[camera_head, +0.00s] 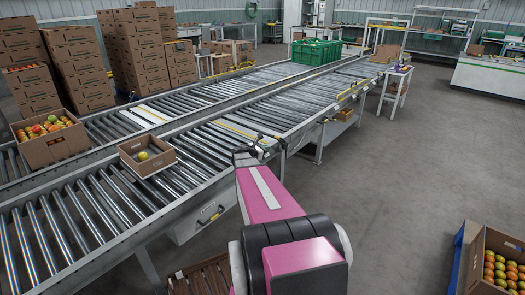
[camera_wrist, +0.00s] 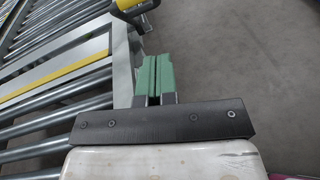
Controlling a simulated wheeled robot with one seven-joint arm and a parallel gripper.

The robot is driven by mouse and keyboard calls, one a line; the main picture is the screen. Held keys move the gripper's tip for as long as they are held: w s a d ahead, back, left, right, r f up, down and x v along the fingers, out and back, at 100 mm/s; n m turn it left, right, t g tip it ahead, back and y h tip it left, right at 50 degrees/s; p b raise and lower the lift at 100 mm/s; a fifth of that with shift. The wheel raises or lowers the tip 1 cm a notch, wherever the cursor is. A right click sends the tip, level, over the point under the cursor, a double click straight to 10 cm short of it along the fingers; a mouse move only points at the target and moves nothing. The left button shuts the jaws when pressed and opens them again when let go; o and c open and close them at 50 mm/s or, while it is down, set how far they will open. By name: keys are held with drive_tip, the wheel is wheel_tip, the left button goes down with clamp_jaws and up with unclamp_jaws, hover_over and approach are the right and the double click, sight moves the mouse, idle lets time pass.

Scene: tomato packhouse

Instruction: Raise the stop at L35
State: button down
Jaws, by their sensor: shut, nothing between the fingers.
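My gripper (camera_head: 252,152) is at the near edge of the front roller conveyor, at the end of my pink arm. In the wrist view its green fingers (camera_wrist: 153,80) are shut together with nothing between them, beside the conveyor's side rail. A pale plate with a yellow strip (camera_wrist: 55,78) crosses the rollers left of the fingers; it also shows in the head view (camera_head: 236,131). A yellow and black part (camera_wrist: 127,5) sits at the rail beyond the fingertips, cut off by the frame's top. No L35 label is readable, so I cannot tell which part is that stop.
An open box with one fruit (camera_head: 147,155) rests on the front conveyor (camera_head: 60,220). A fuller fruit box (camera_head: 50,137) stands behind it. Green crates (camera_head: 316,52) sit farther along. A fruit box (camera_head: 497,262) is at lower right. The floor right of the conveyor is largely clear.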

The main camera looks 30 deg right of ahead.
drive_tip(key=w+d+r, duration=0.1)
drive_tip(key=d, duration=0.7)
drive_tip(key=shift+w, duration=0.4)
drive_tip(key=shift+d+r, duration=0.1)
drive_tip(key=shift+r, duration=0.1)
